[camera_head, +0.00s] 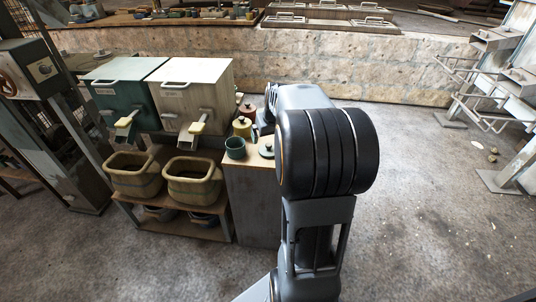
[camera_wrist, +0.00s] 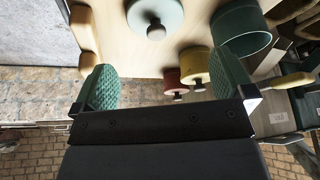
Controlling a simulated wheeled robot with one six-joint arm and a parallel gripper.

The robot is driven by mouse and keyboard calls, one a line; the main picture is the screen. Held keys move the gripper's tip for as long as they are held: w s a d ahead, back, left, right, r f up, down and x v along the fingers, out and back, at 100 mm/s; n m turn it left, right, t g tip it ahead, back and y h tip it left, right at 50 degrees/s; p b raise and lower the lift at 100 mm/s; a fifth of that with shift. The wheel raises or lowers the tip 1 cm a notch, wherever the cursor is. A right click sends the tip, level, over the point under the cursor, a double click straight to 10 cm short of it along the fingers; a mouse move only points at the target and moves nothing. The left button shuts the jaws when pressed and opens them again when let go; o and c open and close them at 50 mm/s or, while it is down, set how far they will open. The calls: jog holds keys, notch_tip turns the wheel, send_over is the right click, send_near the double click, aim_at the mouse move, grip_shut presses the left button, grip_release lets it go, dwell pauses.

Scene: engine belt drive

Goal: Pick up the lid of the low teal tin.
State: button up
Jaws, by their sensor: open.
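A round pale teal lid (camera_wrist: 155,14) with a dark knob shows at the top of the wrist view, over the light wooden top. I cannot tell whether it lies flat or caps a low tin. In the head view the lid (camera_head: 266,152) is partly hidden by my arm. A darker teal tin (camera_wrist: 241,28), seemingly open, stands beside it; it also shows in the head view (camera_head: 235,148). My gripper (camera_wrist: 168,83) is open and empty, its two green pads wide apart, with the lid beyond them. In the head view my gripper is hidden behind my arm.
A yellow tin (camera_wrist: 195,65) and a red tin (camera_wrist: 174,82) with knobs stand close by. Left of the cabinet (camera_head: 252,200) are two dispensers (camera_head: 190,85) with levers and two wooden buckets (camera_head: 192,182). A stone wall (camera_head: 370,62) runs behind.

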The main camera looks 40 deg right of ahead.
aim_at(269, 144)
jog(key=shift+d+b+x, duration=0.1)
jog(key=shift+b+x, duration=0.6)
jog(key=shift+x, duration=1.1)
jog(key=shift+d+b+x, duration=0.15)
jog(key=shift+b+x, duration=0.55)
jog(key=shift+x, duration=1.1)
jog(key=c, duration=0.9)
